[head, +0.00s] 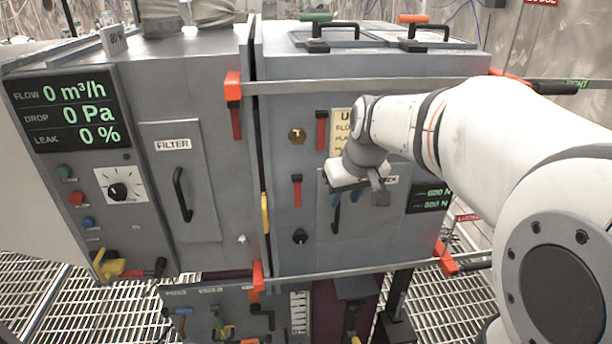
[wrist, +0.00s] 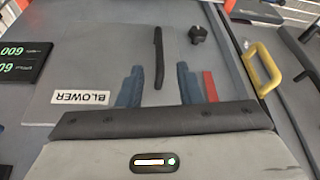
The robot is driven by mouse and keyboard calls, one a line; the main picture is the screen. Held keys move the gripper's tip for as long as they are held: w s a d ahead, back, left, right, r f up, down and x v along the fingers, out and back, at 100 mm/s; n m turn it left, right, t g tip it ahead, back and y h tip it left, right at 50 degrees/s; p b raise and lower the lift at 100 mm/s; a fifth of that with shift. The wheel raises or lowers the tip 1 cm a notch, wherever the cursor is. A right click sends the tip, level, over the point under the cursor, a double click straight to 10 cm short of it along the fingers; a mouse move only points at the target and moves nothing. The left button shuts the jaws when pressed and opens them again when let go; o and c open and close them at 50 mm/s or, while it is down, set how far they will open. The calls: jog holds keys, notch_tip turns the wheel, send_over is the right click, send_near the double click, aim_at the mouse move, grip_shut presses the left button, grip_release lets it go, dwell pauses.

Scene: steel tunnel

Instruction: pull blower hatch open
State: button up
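The blower hatch (head: 375,222) is a grey panel on the front of the right-hand cabinet. In the wrist view, upside down, the hatch (wrist: 90,65) carries a white BLOWER label (wrist: 80,97) and lies flush, apparently closed. My gripper (head: 345,199) is in front of the hatch. In the wrist view my gripper (wrist: 160,70) is open, one finger on each side of the handle, with gaps visible. I cannot tell how far the fingertips are from the panel.
A filter hatch (head: 200,205) with a black handle is on the left cabinet. A red lever (head: 297,190), a black knob (head: 300,236) and a yellow handle (head: 265,213) are left of the blower hatch. A metal bar (head: 370,86) crosses the cabinet above my wrist. Grating covers the floor.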

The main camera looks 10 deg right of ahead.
aim_at(338, 208)
jog(key=shift+w+f, duration=0.25)
jog(key=shift+w, duration=0.2)
jog(key=x, duration=0.7)
grip_shut()
